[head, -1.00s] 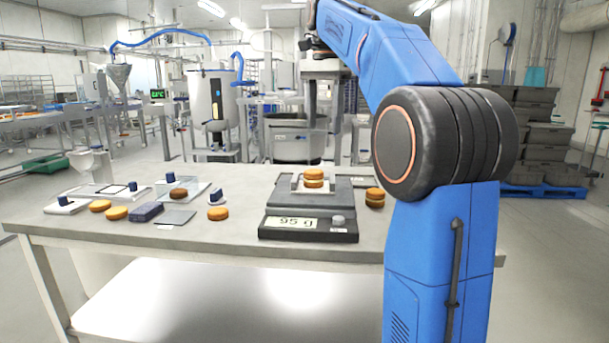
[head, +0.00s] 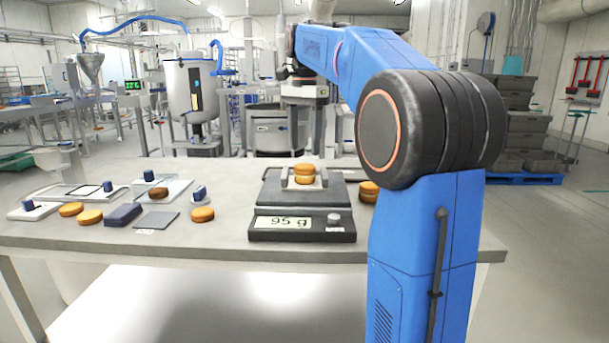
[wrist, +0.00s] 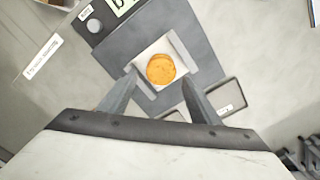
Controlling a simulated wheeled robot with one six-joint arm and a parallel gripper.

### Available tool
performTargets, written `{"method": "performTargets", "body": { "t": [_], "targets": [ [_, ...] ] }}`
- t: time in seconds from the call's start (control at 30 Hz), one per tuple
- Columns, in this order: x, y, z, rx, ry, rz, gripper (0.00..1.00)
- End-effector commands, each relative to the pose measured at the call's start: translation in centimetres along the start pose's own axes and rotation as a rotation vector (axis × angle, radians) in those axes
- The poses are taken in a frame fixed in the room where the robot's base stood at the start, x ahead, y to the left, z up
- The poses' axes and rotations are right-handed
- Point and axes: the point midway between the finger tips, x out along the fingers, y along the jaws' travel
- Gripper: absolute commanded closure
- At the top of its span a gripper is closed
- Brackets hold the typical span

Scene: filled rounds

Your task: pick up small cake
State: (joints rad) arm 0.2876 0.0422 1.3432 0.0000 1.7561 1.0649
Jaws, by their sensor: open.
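Two round golden cakes stacked one on the other (head: 304,174) sit in a small pale holder on the dark scale (head: 270,190), whose display reads 95 g. In the wrist view the top cake (wrist: 160,67) shows from above in the holder on the scale (wrist: 205,60). My gripper (wrist: 161,75) is open, with its fingers either side of the cake in the picture and nothing held. I cannot tell its height above the cake. The fingers cannot be made out in the head view.
Loose golden cakes (head: 203,215), a brown cake (head: 159,193) and a dark blue block (head: 123,214) lie on the left of the table (head: 200,247). Clear table lies along the front edge.

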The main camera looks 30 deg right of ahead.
Motion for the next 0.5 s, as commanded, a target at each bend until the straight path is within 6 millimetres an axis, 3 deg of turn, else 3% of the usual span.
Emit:
{"method": "performTargets", "body": {
  "t": [0.5],
  "targets": [
    [4.9, -0.3, -0.5, 0.0, -0.001, 0.002, 0.43]
  ]
}}
